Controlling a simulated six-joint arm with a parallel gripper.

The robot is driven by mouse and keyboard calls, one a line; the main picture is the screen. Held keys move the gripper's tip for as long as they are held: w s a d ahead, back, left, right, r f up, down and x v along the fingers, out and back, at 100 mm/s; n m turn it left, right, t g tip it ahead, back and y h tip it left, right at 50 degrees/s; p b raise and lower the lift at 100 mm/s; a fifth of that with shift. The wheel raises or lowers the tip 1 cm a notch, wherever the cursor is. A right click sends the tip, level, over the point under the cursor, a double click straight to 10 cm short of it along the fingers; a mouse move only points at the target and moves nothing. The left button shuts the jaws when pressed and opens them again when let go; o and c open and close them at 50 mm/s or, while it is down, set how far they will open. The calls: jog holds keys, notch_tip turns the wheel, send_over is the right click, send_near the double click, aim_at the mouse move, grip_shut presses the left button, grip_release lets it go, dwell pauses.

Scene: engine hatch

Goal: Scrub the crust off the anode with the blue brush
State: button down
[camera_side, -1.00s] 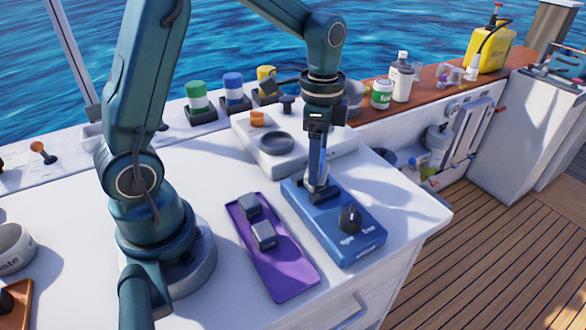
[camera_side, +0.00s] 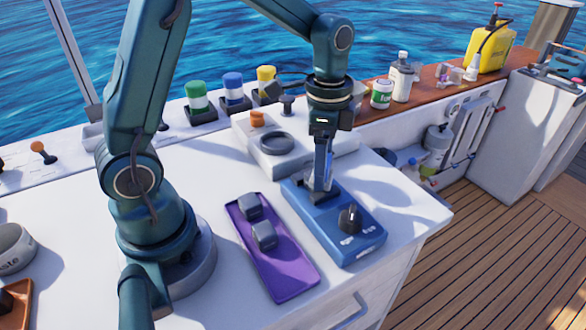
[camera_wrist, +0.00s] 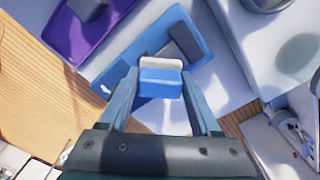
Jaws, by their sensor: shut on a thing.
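My gripper (camera_side: 323,188) points down over the far half of a blue fixture (camera_side: 357,242) on the white counter. In the wrist view its fingers (camera_wrist: 160,100) are shut on a blue block with a white edge (camera_wrist: 161,82), which looks like the blue brush. A dark grey block (camera_wrist: 187,42), perhaps the anode, lies on the fixture just beyond the brush. Whether they touch is unclear. In the side view the fingers mostly hide that spot. Crust cannot be made out.
A purple tray (camera_side: 285,282) with two grey blocks lies left of the fixture. A black knob (camera_side: 349,217) stands on the fixture's near end. A white unit with a round ring (camera_side: 277,142) is behind. Green, blue and yellow capped items (camera_side: 233,88) line the back ledge.

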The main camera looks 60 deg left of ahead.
jog(key=shift+d, duration=0.15)
jog(key=shift+r, duration=3.05)
jog(key=shift+r, duration=1.5)
jog(key=shift+w, duration=0.1)
